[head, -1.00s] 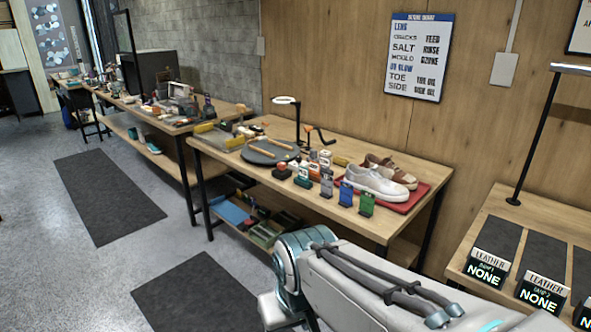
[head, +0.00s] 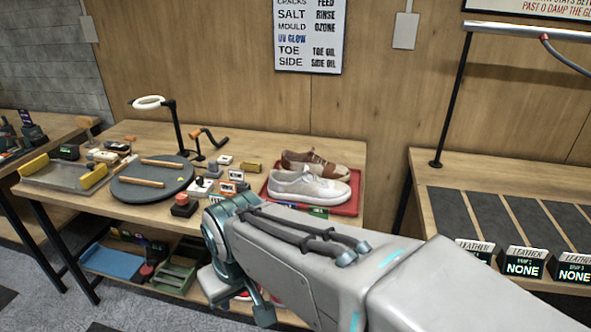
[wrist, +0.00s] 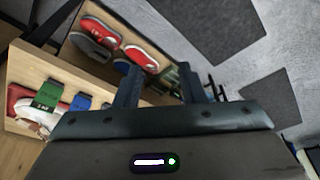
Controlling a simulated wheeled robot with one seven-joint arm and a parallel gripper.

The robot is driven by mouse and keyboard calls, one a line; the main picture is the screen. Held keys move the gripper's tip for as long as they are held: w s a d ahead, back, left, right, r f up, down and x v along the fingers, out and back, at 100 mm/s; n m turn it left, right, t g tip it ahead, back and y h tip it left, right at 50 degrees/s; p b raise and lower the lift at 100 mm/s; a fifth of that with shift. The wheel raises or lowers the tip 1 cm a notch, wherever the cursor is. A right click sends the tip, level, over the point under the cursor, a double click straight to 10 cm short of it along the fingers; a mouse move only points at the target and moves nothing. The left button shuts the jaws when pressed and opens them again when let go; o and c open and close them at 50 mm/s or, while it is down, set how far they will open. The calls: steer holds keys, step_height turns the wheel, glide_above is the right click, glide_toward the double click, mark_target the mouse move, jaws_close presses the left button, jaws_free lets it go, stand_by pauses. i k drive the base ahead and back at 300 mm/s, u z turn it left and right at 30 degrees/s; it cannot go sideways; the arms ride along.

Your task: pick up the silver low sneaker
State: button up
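In the wrist view part of a pale shoe (wrist: 42,119) shows at the left edge on red, beside a green and a blue tag. My gripper (wrist: 160,78) has its two fingers apart with nothing between them. It is away from the sneaker, off the bench's front side.
The lower shelf holds a blue bin (head: 112,262) and red shoes (wrist: 97,31). A second bench (head: 440,190) with dark mats and signs stands right.

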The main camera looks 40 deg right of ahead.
mark_target(300, 186)
steer(key=z, duration=0.85)
steer(key=i, duration=0.8)
steer(key=z, duration=0.8)
